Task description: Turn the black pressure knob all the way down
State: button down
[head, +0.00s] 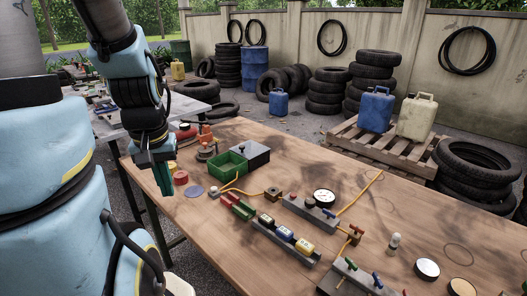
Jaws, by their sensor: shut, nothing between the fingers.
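My gripper (162,178) hangs shut and empty, fingers pointing down, at the left edge of the wooden table (190,215). I cannot tell for sure which part is the black pressure knob. A grey box (251,157) with a small dark spot on top sits at the far left part of the table.
A green tray (229,165) adjoins the grey box. A row of red, green, yellow and blue blocks (285,234) and yellow hoses (360,198) cross the table. Bare wood lies at front left.

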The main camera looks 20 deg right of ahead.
aim_at(310, 203)
jog(key=z, duration=1.1)
